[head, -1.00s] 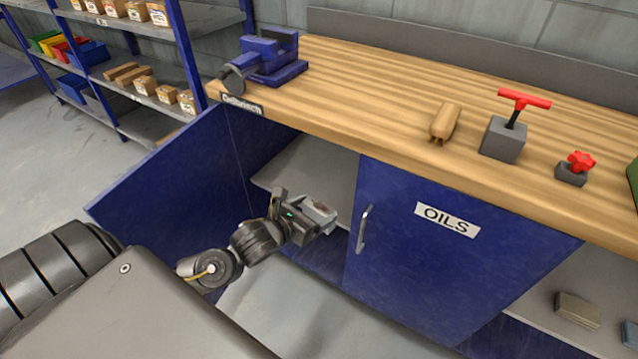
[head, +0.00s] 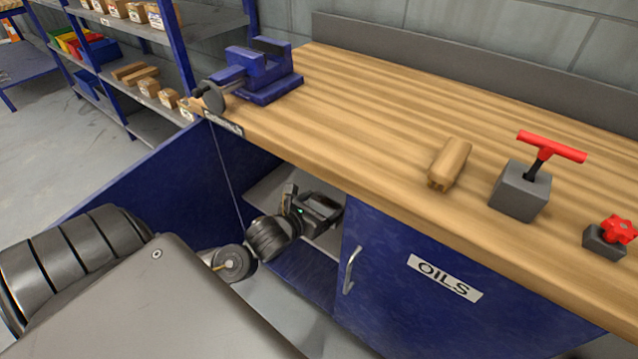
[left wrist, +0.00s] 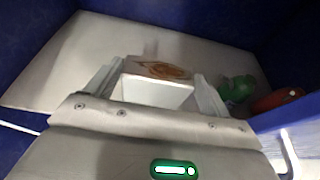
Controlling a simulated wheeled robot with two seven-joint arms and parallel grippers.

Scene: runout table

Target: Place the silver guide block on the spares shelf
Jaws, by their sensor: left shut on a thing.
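My left gripper (head: 322,207) reaches into the open cabinet under the wooden bench. It is shut on the silver guide block (left wrist: 157,92), which shows between the two fingers in the left wrist view as a pale block with an orange-brown mark on top. In the head view the block is hard to make out within the gripper. A pale grey shelf (head: 268,192) lies inside the cabinet; it also shows in the left wrist view (left wrist: 60,75). I see no label naming it as the spares shelf. Whether the block touches it I cannot tell. My right gripper is not in view.
The blue OILS door (head: 400,275) is just right of my gripper; an open blue door (head: 140,175) stands left. A green thing (left wrist: 236,88) and a red thing (left wrist: 275,101) are at the right in the cabinet. A blue vise (head: 262,72) sits on the bench (head: 380,130) above.

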